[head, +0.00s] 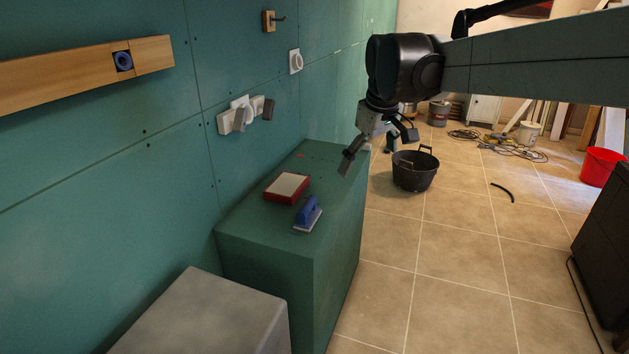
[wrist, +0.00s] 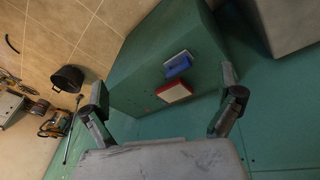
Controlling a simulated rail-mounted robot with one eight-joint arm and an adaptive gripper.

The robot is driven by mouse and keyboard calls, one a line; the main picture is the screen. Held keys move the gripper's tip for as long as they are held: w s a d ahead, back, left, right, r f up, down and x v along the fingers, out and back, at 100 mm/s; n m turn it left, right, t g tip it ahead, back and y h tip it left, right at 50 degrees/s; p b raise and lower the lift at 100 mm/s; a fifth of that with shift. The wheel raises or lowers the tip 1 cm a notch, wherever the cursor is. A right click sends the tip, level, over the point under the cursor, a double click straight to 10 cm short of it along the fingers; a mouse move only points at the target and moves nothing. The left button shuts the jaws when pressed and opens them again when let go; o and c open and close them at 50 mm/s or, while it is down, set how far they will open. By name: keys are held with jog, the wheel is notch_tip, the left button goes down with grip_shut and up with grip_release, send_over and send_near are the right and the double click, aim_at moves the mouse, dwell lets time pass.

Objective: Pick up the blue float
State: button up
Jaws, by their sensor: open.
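The blue float (head: 308,214) has a blue handle on a pale flat base. It lies on top of the green block (head: 255,236), near its front right edge. It also shows in the wrist view (wrist: 178,66), past the spread fingers. My gripper (head: 377,150) is open and empty. In the head view it hangs above and beyond the float, near the block's far right edge, clearly apart from it. Its two fingers stand wide apart in the wrist view (wrist: 160,112).
A red block with a white top (head: 286,188) lies just behind the float. A grey box (head: 205,318) stands in front of the green block. White fittings (head: 244,113) and a wooden rail (head: 60,78) are on the wall. A black bucket (head: 414,172) stands on the floor.

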jog(key=w+a+f+n+g+p, duration=0.1)
jog(key=w+a+f+n, duration=0.15)
jog(key=w, duration=0.35)
jog(key=w+a+f+n+g, duration=0.1)
jog(key=w+a, duration=0.3)
jog(key=w, duration=0.2)
jog(key=n+g+p, duration=0.1)
jog(key=n+p, duration=0.1)
jog(key=n, duration=0.1)
send_over(308, 203)
notch_tip(308, 203, down, 12)
jog(key=r, duration=0.1)
jog(key=shift+h, duration=0.3)
jog(key=f, duration=0.8)
jog(key=shift+w+a+f, duration=0.2)
jog(key=shift+w+f, duration=0.1)
jog(key=shift+w, duration=0.05)
jog(key=shift+s+d+f, duration=0.1)
jog(key=shift+s+f, duration=0.05)
jog(key=shift+f, duration=1.2)
jog(key=shift+s+f, duration=0.1)
jog(key=shift+f, duration=1.25)
jog(key=c, duration=1)
jog(key=shift+o, duration=0.2)
jog(key=shift+r, duration=0.1)
